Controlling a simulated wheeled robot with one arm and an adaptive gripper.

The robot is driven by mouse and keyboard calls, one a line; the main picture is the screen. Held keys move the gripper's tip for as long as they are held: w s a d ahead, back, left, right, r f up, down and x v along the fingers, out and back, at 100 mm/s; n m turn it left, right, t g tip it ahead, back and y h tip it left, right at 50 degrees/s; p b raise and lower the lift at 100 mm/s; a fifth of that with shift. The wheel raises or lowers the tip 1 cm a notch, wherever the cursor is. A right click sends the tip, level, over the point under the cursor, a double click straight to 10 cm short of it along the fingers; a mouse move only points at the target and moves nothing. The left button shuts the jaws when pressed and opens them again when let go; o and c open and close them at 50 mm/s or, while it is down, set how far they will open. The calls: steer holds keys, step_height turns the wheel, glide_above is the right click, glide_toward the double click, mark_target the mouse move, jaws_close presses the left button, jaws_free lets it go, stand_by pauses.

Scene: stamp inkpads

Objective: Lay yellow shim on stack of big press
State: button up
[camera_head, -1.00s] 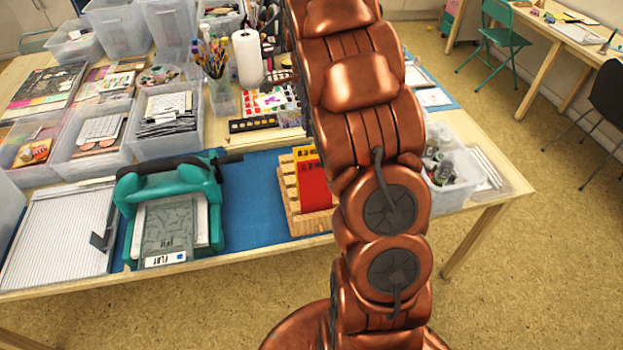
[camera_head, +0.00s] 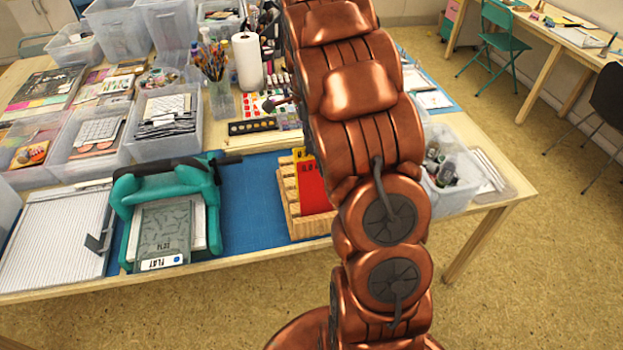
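The big press (camera_head: 190,180) is teal with a dark handle and stands at the front left of the table. Its stack shows a grey patterned plate (camera_head: 164,232) on top, with a label at its front edge, over a pale layer. The yellow shim (camera_head: 299,165) stands upright in a wooden rack (camera_head: 291,200), beside a red shim (camera_head: 314,188). My copper arm covers the right side of the rack and part of the shims. I cannot make out my gripper; the arm runs up and out of the top of the view.
Clear bins (camera_head: 163,150) with supplies line the table behind the press. A ridged white board (camera_head: 52,240) lies left of the press. The blue mat (camera_head: 250,205) is bare between press and rack. A clear bin (camera_head: 452,198) stands to the right of my arm.

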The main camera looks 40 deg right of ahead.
steer(key=shift+r, duration=0.1)
jaws_close()
step_height(320, 180, up, 7)
steer(key=w+p, duration=0.1)
steer(key=p, duration=0.1)
steer(key=shift+w+d, duration=0.15)
steer(key=shift+d, duration=0.1)
stand_by(0.5)
steer(key=shift+r, duration=0.1)
